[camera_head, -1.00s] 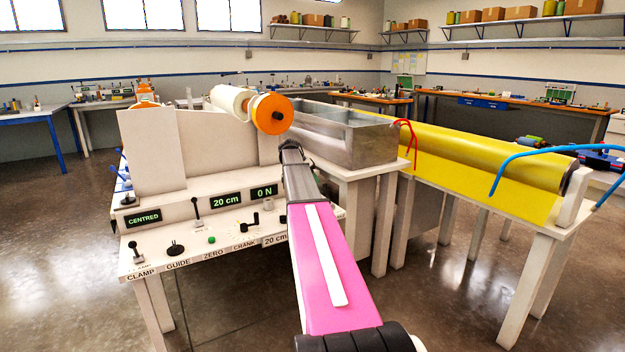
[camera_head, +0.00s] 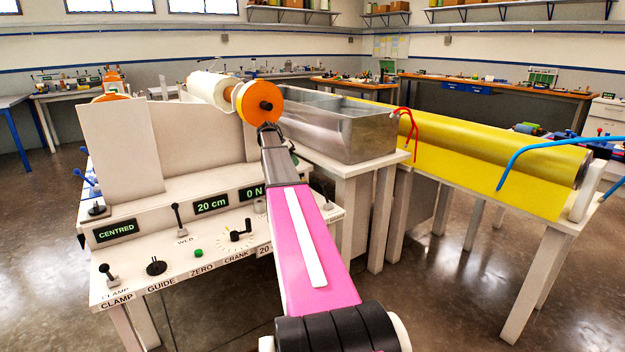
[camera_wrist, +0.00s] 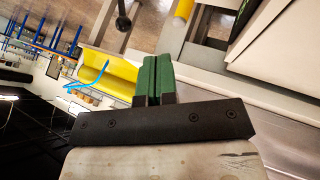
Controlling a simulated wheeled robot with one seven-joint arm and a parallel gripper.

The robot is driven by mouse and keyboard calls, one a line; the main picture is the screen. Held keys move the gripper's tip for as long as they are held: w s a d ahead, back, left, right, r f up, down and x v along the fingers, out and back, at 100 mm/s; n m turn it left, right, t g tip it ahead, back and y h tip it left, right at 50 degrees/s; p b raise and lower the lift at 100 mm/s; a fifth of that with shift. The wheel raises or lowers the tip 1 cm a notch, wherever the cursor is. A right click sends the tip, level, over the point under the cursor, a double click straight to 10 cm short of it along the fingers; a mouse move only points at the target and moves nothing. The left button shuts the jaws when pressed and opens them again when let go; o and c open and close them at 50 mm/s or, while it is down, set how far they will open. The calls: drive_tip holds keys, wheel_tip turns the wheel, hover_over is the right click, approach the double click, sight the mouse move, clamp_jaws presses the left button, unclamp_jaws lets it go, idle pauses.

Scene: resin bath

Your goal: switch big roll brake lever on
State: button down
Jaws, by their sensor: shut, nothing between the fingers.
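No lever in view carries a readable big roll brake label, so I cannot tell which one it is. A lever with a dark ball knob (camera_wrist: 123,23) shows at the top of the wrist view, just beyond and slightly left of my fingertips, with a visible gap. My gripper (camera_head: 268,128) is at the far end of the pink arm, just below the orange roll end (camera_head: 262,103); its fingers are hard to make out there. In the wrist view my green gripper fingers (camera_wrist: 153,60) are shut together and empty.
The white bench (camera_head: 130,265) carries a black lever (camera_head: 178,215), a crank (camera_head: 240,235) and displays. Blue levers (camera_head: 87,180) stand at its left. A metal bath (camera_head: 345,140) and yellow sheet roll (camera_head: 490,165) are at right. Floor is free in front.

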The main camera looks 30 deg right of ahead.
drive_tip(key=s+d+f, duration=0.6)
drive_tip(key=s+f, duration=0.1)
drive_tip(key=shift+s, duration=0.25)
drive_tip(key=shift+s+d+r, duration=0.1)
idle(0.5)
drive_tip(key=shift+s+r+t, duration=0.2)
drive_tip(key=shift+s+t, duration=0.05)
drive_tip(key=shift+t, duration=0.05)
drive_tip(key=s+d+r+m+t+y, duration=0.1)
drive_tip(key=s+m+t, duration=0.2)
drive_tip(key=s+t, duration=0.6)
drive_tip(key=shift+s+r, duration=0.4)
drive_tip(key=shift+s, duration=1.3)
